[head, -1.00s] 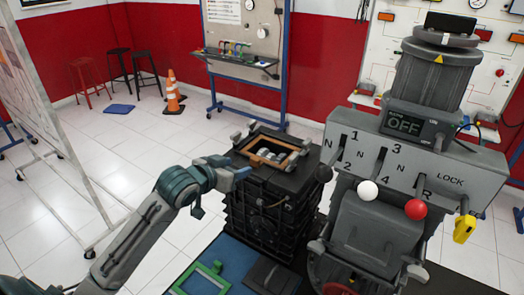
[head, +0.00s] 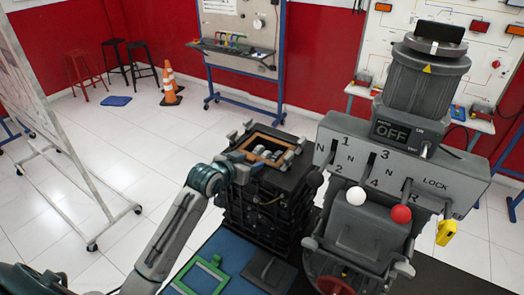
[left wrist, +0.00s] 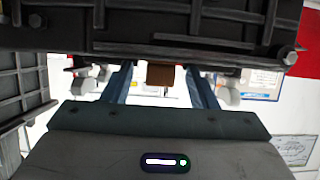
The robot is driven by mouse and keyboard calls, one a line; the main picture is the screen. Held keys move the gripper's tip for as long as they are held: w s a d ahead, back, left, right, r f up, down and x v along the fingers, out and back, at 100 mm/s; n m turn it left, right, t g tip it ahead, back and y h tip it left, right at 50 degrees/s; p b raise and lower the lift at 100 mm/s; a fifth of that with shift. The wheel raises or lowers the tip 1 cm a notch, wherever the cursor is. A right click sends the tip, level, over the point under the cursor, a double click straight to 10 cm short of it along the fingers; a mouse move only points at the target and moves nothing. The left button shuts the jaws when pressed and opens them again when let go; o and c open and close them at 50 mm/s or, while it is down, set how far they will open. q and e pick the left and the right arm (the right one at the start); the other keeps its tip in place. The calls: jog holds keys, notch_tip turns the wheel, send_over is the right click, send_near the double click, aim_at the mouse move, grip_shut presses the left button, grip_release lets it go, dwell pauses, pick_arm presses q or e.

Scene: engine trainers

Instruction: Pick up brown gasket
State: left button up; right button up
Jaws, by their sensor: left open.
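The brown gasket (head: 258,157) is a rectangular frame lying on top of the black engine block (head: 262,205) in the head view. My left gripper (head: 243,163) is at the near left edge of the block's top, close beside the gasket. In the left wrist view its two blue fingers (left wrist: 162,88) stand apart, with a brown piece (left wrist: 160,74), apparently the gasket's edge, showing between them. I cannot tell whether they touch it. My right gripper is not in view.
A grey machine (head: 395,165) with levers and a display reading OFF stands close right of the block. A green frame (head: 203,277) and a dark flat part (head: 268,272) lie on the blue mat (head: 228,245) in front. Open floor lies to the left.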

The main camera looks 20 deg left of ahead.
pick_arm(q)
jog(key=c, duration=1.1)
jog(key=shift+r, duration=0.1)
